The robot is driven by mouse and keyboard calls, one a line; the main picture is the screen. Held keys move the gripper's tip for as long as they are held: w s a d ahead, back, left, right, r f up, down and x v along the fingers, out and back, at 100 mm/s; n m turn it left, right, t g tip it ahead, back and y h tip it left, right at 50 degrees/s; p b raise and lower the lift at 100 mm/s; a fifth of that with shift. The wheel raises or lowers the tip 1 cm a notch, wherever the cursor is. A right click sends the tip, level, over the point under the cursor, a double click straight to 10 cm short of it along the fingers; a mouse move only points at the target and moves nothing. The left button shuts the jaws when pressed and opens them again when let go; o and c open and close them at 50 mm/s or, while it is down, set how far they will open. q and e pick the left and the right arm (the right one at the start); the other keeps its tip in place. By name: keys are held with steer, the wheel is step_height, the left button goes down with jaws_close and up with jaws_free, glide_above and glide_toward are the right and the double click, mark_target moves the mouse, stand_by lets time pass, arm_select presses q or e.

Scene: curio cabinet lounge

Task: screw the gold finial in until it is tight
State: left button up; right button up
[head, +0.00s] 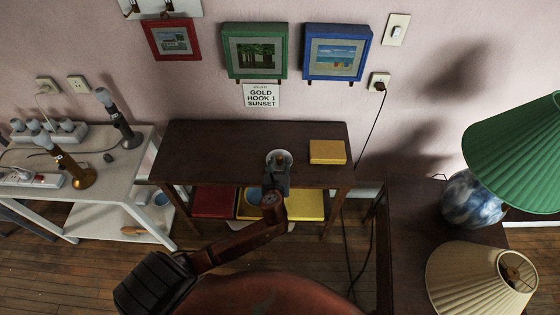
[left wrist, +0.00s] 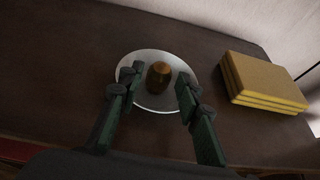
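A small gold-brown knob, which looks like the gold finial (left wrist: 159,75), stands in a round white dish (left wrist: 150,104) on the dark wooden console table. The dish also shows in the head view (head: 287,156), partly covered by my left gripper (head: 278,180). In the left wrist view my left gripper (left wrist: 157,88) is open, with one finger on each side of the finial and gaps between. A lamp with a green shade (head: 515,150) and a blue-and-white base (head: 470,203) stands on the right-hand table. The top of its shade is cut off. My right gripper is out of view.
Yellow books (left wrist: 262,82) lie stacked right of the dish on the console (head: 215,150). A cream lampshade (head: 470,280) sits at the right table's front. A white table (head: 100,170) at left holds lamp stems and power strips. A cord hangs from the wall outlet (head: 379,82).

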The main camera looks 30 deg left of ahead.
arm_select(q)
steer(key=shift+x, duration=0.8)
steer(key=shift+c, duration=0.3)
jaws_close()
steer(key=shift+r, duration=0.1)
